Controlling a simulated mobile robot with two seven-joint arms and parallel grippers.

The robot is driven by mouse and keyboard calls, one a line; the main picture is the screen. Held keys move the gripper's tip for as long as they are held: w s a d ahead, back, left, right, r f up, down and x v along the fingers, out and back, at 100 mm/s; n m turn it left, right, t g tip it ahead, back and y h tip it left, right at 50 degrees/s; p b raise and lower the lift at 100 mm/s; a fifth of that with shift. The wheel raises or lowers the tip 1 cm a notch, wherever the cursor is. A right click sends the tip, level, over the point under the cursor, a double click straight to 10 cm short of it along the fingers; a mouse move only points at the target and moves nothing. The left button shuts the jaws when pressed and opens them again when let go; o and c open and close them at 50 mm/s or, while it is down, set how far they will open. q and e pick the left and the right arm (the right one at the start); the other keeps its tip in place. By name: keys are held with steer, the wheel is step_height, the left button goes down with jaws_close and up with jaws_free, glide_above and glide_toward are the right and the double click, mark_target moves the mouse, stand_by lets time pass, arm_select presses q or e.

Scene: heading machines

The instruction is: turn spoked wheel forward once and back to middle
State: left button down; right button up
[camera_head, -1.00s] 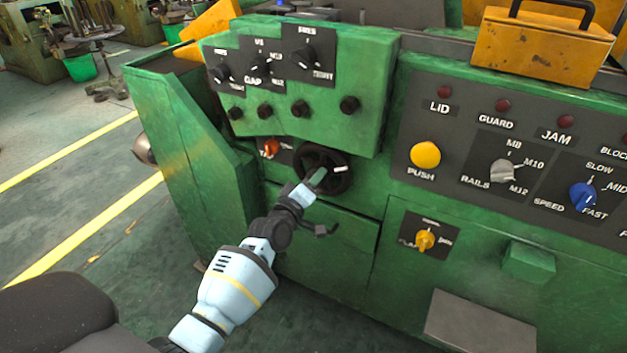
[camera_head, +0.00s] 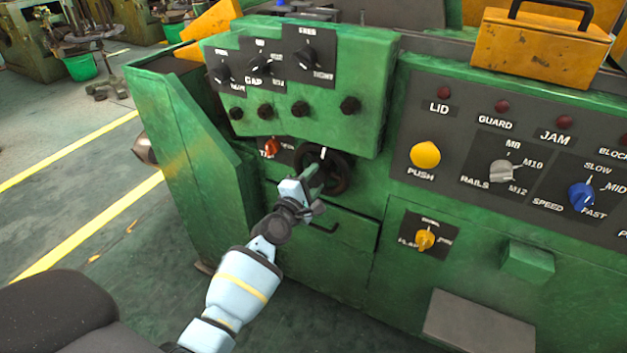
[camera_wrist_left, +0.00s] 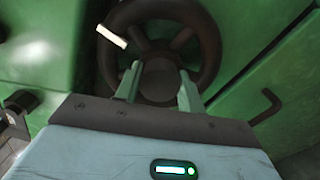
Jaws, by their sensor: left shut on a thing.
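The dark spoked wheel (camera_head: 345,177) sits on the green machine's front, below the raised knob box. It fills the upper middle of the left wrist view (camera_wrist_left: 207,50). Its white mark (camera_head: 323,153) is at the top of the wheel in the head view. My left gripper (camera_head: 312,181) reaches it from the lower left and is shut on the wheel. In the left wrist view its two fingers (camera_wrist_left: 159,68) stand on either side of the round hub. The fingers and wrist hide part of the wheel's lower left. My right gripper is not in view.
A small red knob (camera_head: 271,147) is close left of the wheel. A drawer-like green panel (camera_head: 345,240) with a dark handle lies below. A yellow knob (camera_head: 425,240) is to the lower right. The knob box (camera_head: 375,65) overhangs the wheel.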

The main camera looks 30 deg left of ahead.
arm_select(q)
steer(key=shift+d+f+n, duration=0.1)
steer(key=shift+d+n, duration=0.05)
steer(key=shift+n, duration=0.75)
steer(key=c, duration=0.9)
jaws_free()
steer(key=shift+o, duration=0.2)
steer(key=s+p, duration=0.1)
steer(key=s, duration=0.7)
steer(key=shift+a, duration=0.2)
steer(key=shift+w, duration=0.1)
